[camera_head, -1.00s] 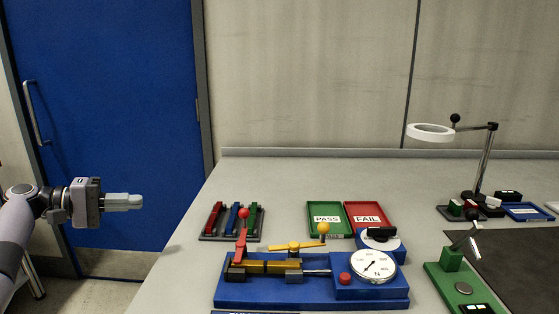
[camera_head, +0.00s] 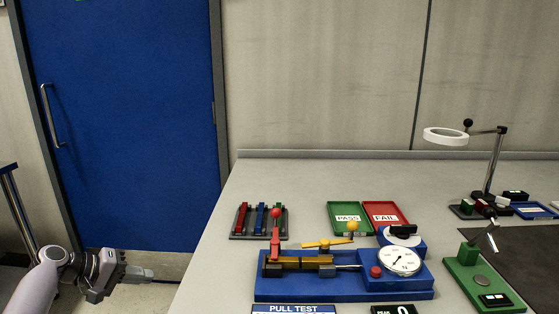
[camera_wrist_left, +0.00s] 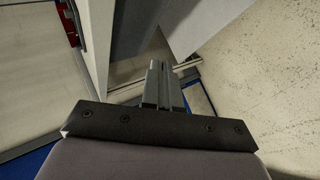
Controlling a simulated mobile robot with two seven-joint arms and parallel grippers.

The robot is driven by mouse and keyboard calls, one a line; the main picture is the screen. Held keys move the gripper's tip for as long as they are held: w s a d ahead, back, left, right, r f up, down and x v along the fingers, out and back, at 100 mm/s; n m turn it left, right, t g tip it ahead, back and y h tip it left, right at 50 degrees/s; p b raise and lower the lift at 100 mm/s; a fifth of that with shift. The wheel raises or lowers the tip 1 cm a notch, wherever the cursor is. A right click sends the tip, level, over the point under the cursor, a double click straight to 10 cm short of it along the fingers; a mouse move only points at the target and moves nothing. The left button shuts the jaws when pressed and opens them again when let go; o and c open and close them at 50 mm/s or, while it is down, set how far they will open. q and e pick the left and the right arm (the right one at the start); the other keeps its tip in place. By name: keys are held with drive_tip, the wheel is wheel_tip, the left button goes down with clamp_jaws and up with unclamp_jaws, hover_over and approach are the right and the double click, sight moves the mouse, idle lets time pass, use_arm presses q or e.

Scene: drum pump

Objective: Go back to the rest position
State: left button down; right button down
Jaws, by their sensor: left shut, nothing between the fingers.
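My left gripper (camera_head: 150,280) is low at the left of the head view, beside the table's left edge and over the floor. Its fingers also show in the left wrist view (camera_wrist_left: 163,85), closed together with nothing between them. My left arm comes in from the lower left corner. The gripper is apart from the table and from everything on it. My right gripper is not in view.
The grey table (camera_head: 215,240) holds a blue pull test rig (camera_head: 345,290) with a dial, a rack of coloured pieces (camera_head: 258,222), a green PASS tray (camera_head: 348,206), a red FAIL tray (camera_head: 384,205) and a ring lamp (camera_head: 446,137). A blue door (camera_head: 125,120) stands behind my left arm.

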use_arm(q)
drive_tip(key=s+d+f+m+y+p, duration=0.3)
drive_tip(key=s+f+y, duration=0.3)
drive_tip(key=s+f, duration=0.85)
drive_tip(key=s+d+r+m+t+p, duration=0.1)
drive_tip(key=s+d, duration=0.3)
drive_tip(key=s, duration=0.5)
drive_tip(key=s+d+r+m+t+p, duration=0.2)
drive_tip(key=s+d+r+m, duration=0.1)
drive_tip(key=s, duration=0.6)
drive_tip(key=shift+d+m+t+p, duration=0.35)
drive_tip(key=shift+d+m, duration=0.35)
drive_tip(key=shift+d, duration=0.4)
drive_tip(key=shift+s, duration=0.1)
